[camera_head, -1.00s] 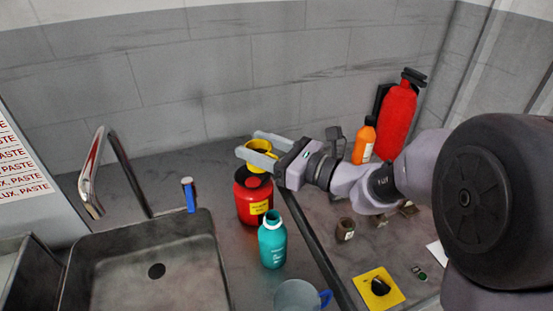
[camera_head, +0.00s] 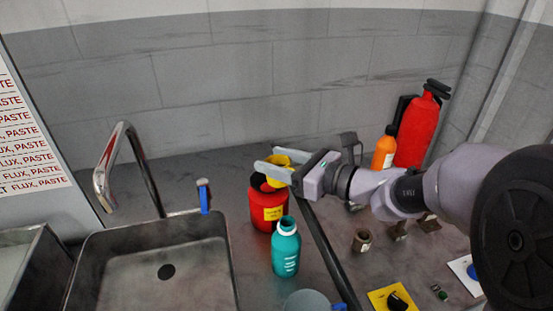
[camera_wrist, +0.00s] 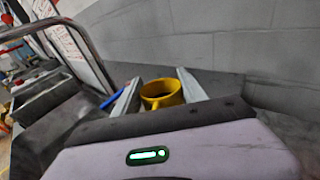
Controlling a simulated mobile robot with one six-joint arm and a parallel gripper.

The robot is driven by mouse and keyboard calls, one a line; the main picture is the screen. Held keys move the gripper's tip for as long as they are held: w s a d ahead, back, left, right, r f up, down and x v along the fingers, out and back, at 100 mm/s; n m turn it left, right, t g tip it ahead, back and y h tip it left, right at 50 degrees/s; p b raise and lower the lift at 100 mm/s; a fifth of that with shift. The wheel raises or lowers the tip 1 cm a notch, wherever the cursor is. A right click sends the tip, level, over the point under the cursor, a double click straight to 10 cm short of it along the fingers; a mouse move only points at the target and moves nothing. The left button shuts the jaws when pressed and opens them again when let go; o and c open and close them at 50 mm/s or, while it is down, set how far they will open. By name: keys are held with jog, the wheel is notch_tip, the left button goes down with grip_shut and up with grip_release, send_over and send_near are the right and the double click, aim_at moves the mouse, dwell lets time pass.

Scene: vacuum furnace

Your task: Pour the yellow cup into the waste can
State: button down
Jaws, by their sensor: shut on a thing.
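My gripper (camera_head: 268,158) is shut on the yellow cup (camera_head: 282,160), with one finger on each side. The cup is held just over the red can with a yellow label (camera_head: 268,212), which I take as the waste can. The can's dark top is partly hidden by the cup and a finger. In the head view the cup looks tilted. In the wrist view the yellow cup (camera_wrist: 165,97) sits between the fingers of my gripper (camera_wrist: 158,84), with its dark inside partly visible. I cannot tell whether anything is flowing out.
A teal bottle (camera_head: 286,250) stands just in front of the red can. A sink (camera_head: 150,275) with a tall faucet (camera_head: 145,165) is at left. An orange bottle (camera_head: 384,150) and a fire extinguisher (camera_head: 418,130) stand at back right. A small brown jar (camera_head: 362,240) is right of a dark bar.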

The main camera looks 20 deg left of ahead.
jog(key=shift+s+r+h, duration=0.1)
jog(key=shift+h, duration=0.3)
jog(key=shift+p, duration=0.45)
jog(key=shift+f+g+h+p, duration=0.25)
jog(key=shift+h+p, duration=0.25)
jog(key=shift+p, duration=0.5)
jog(key=shift+w+a+r+m+g+h+p, duration=0.15)
jog(key=shift+g+h+p, duration=0.5)
jog(key=shift+p, duration=3)
jog(key=shift+a+r+m+g+h+p, duration=0.2)
jog(key=shift+h+p, duration=0.9)
jog(key=shift+p, duration=2.5)
jog(key=shift+w+r+m+g+h+p, duration=0.1)
jog(key=shift+r+g+h+p, duration=0.5)
jog(key=shift+p, duration=3.05)
